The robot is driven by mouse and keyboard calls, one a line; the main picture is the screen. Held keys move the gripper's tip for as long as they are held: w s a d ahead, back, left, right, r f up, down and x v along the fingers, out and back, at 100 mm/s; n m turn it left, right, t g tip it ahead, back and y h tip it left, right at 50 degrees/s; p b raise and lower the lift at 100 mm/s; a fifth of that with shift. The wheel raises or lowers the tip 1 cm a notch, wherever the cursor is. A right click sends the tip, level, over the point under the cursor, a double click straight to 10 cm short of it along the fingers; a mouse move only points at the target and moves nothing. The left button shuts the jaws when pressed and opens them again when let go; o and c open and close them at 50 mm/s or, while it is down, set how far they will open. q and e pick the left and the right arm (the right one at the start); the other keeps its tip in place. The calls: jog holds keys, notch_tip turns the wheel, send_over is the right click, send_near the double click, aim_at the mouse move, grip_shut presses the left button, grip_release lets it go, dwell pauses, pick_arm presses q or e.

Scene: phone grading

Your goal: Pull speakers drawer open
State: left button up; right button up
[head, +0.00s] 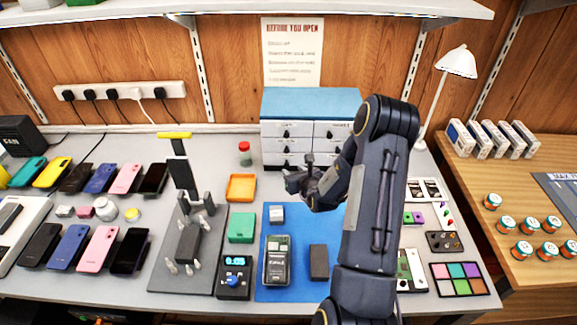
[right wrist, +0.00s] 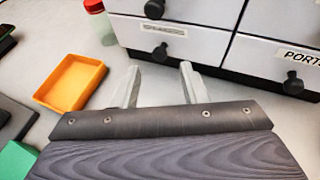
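A small white drawer cabinet (head: 288,150) with a blue top stands against the back wall, its drawers looking closed. In the right wrist view, the lower left drawer (right wrist: 195,48) has a label too blurred to read for certain and a dark knob (right wrist: 160,52). The lower right drawer is labelled PORTS (right wrist: 298,56). My right gripper (head: 290,178) is in front of the cabinet, over the desk. Its two pale fingers (right wrist: 158,86) are apart with nothing between them, short of the lower left knob. My right arm hides part of the cabinet's right side. My left gripper is out of view.
An orange tray (head: 241,187) and a red-capped bottle (head: 245,154) stand left of the cabinet. A blue mat (head: 306,281) with a phone (head: 277,262) lies in front. A lamp (head: 457,62) stands to the right.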

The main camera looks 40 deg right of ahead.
aim_at(288, 165)
jog(key=shift+x, duration=2.35)
jog(key=shift+a, duration=0.1)
jog(key=shift+c, duration=0.5)
grip_shut()
